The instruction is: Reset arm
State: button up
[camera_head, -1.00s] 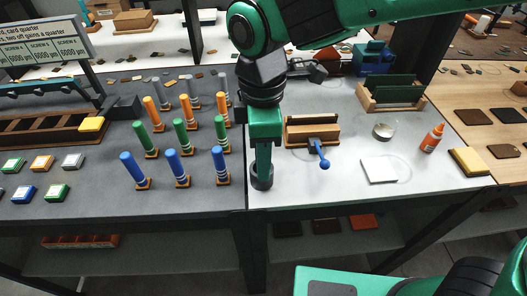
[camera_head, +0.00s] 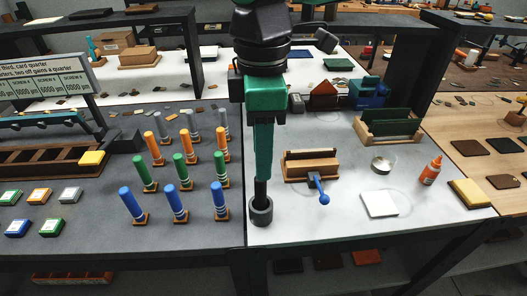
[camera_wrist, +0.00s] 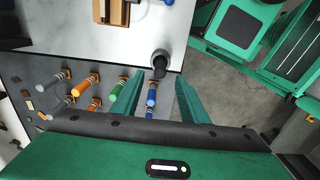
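My gripper (camera_head: 263,178) points straight down above the front edge of the pale right-hand worktop. Its two green fingers are spread apart in the wrist view (camera_wrist: 159,75), with nothing held between them. Below the fingertips stands a black round holder (camera_head: 261,211) with a dark upright rod in it; it also shows in the wrist view (camera_wrist: 160,65). The fingers appear clear of the holder, though they partly overlap the rod in the head view. A wooden press (camera_head: 308,166) with a blue-knobbed lever (camera_head: 323,198) stands right of my gripper.
Several blue, green, orange and grey cylinders (camera_head: 176,205) stand on the grey worktop to the left. To the right are a white square pad (camera_head: 379,204), a round tin (camera_head: 383,163), an orange bottle (camera_head: 431,170) and a green-panelled wooden rack (camera_head: 389,127).

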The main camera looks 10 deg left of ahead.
jog(key=w+d+f+m, duration=0.2)
jog(key=w+d+m, duration=0.3)
jog(key=d, duration=0.8)
jog(key=w+d+f+m, duration=0.2)
jog(key=d+m, duration=0.6)
jog(key=d, duration=0.5)
jog(key=s+d+f+m, duration=0.4)
jog(key=s+d+m, duration=0.3)
jog(key=d, duration=0.3)
jog(key=s+d+f+m, duration=0.4)
jog(key=s+d+m, duration=0.3)
jog(key=d, duration=0.3)
jog(key=shift+d, duration=0.4)
jog(key=shift+w+f, duration=0.2)
jog(key=shift+w, duration=0.45)
